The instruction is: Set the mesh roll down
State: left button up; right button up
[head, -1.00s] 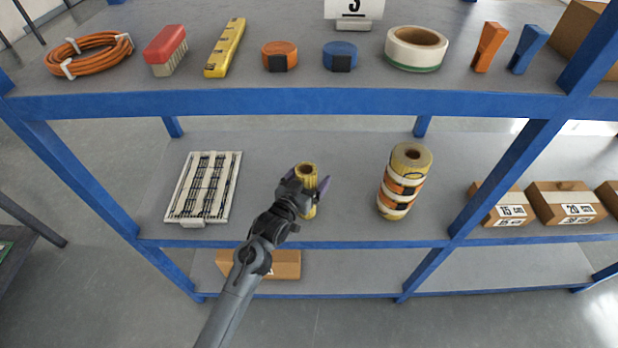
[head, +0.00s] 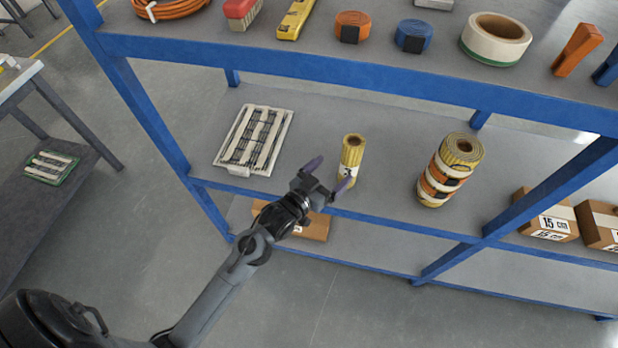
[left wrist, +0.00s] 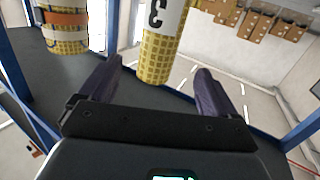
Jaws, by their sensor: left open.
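The small yellow mesh roll (head: 351,158) with a pale label stands upright on the middle shelf. My left gripper (head: 330,176) is open, in front of the roll and to its lower left, with its purple-grey fingers apart. In the left wrist view the roll (left wrist: 160,57) with its white label shows beyond the gap between the open fingers (left wrist: 158,88). The gripper appears clear of the roll. My right gripper does not show.
A larger banded bundle of mesh (head: 450,170) stands to the right on the same shelf (head: 395,150). A white tray with dark mesh strips (head: 254,139) lies to the left. A blue shelf edge (head: 330,211) runs along the front. Boxes (head: 546,215) stand at the far right.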

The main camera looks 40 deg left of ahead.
pick_arm(q)
jog(key=s+f+g, duration=0.2)
jog(key=s+g, duration=0.2)
jog(key=s, duration=0.5)
jog(key=s+f+g+y, duration=0.1)
jog(key=s+f+g, duration=0.2)
jog(key=s, duration=0.6)
jog(key=s+f+m+g, duration=0.1)
jog(key=s+f+g, duration=0.2)
jog(key=s+g, duration=0.3)
jog(key=s, duration=0.3)
jog(key=shift+s+y, duration=0.35)
jog(key=shift+y, duration=0.05)
notch_tip(320, 180, up, 45)
jog(key=p, duration=4.4)
jog(key=shift+f, duration=0.2)
jog(key=shift+f, duration=0.15)
jog(key=shift+c, duration=0.3)
